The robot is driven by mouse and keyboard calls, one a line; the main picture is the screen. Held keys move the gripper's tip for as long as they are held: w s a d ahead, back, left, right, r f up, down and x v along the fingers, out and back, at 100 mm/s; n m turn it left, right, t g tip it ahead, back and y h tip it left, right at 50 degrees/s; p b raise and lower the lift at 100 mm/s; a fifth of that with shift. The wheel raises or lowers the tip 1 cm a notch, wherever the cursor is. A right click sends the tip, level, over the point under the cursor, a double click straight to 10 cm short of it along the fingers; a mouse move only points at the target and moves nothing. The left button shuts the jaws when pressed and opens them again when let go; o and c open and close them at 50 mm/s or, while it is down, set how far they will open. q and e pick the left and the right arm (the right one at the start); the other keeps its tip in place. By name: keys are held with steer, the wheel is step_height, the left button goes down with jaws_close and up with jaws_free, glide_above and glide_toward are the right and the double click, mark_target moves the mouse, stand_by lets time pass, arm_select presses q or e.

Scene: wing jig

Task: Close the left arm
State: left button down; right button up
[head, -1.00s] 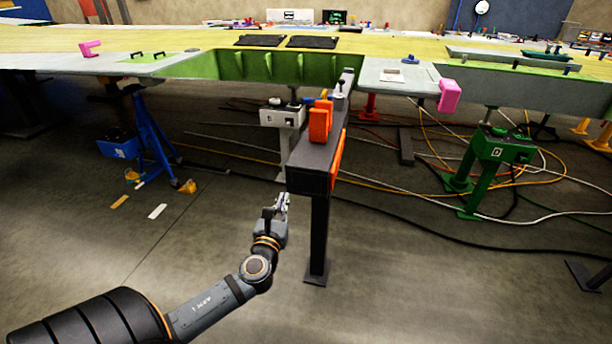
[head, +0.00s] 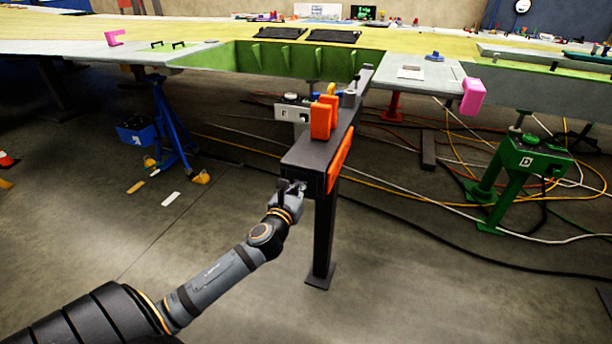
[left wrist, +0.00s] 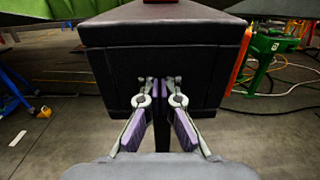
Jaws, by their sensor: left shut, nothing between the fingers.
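The left arm of the jig looks to be the dark grey beam (head: 318,147) on a black post, with its far end close to the edge of the green wing table. Orange clamps (head: 323,115) stand on its top, and an orange plate runs along its right side. My left gripper (head: 290,186) is at the beam's near end. In the left wrist view, the gripper's fingertips (left wrist: 160,84) are close together in front of the beam's dark end face (left wrist: 205,65), with nothing held. Whether they touch it I cannot tell. My right gripper is not in view.
The wing table (head: 205,57) spans the back. A blue stand (head: 168,135) is at left, a green stand (head: 525,160) marked D at right, and a grey unit (head: 291,108) behind the beam. Cables lie on the floor at right.

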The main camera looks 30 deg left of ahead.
mark_target(310, 176)
arm_select(q)
steer(key=x, duration=0.3)
steer(key=shift+w, duration=0.35)
steer(key=p+x, duration=0.2)
steer(key=x, duration=0.1)
steer(key=shift+a+r, duration=0.15)
steer(key=shift+r, duration=0.05)
steer(key=shift+w+f, duration=0.3)
steer(key=shift+w, duration=0.1)
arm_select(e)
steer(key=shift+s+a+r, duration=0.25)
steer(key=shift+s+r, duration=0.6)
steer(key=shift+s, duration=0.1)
arm_select(q)
steer(key=shift+s+r, duration=0.1)
steer(key=shift+s, duration=0.05)
